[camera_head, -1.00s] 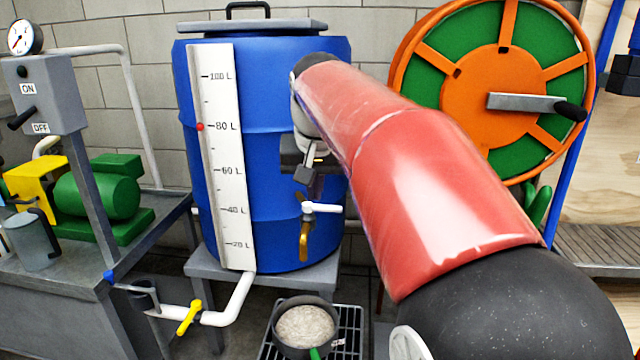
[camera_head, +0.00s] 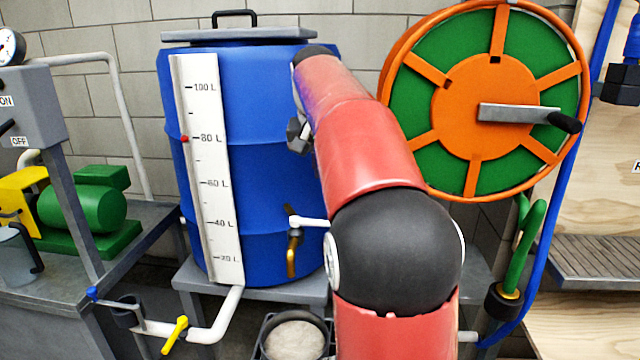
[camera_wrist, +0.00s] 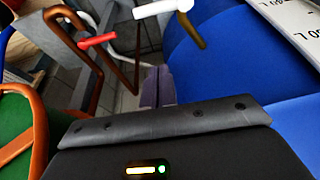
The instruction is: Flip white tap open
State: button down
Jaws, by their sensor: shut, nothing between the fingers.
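The white tap has a white lever (camera_head: 308,221) and a brass spout (camera_head: 292,258), low on the front of the blue barrel (camera_head: 265,170). The lever points sideways to the right. In the wrist view the white lever (camera_wrist: 160,9) and brass spout (camera_wrist: 191,32) are at the top, beyond the fingers. My gripper (camera_head: 298,137) is above the tap and apart from it, partly hidden by my red arm. In the wrist view the fingers of my gripper (camera_wrist: 155,88) are together and empty.
A red-handled tap (camera_wrist: 98,41) is left of the white one in the wrist view. A filled round pot (camera_head: 294,341) stands below the tap. A yellow-handled valve (camera_head: 175,335) is on the white pipe, lower left. The orange-green hose reel (camera_head: 460,130) is right of my arm.

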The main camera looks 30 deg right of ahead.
aim_at(310, 222)
notch_tip(310, 222, down, 9)
jog(key=b, duration=0.2)
jog(key=shift+s+a, duration=0.25)
jog(key=shift+s, duration=0.15)
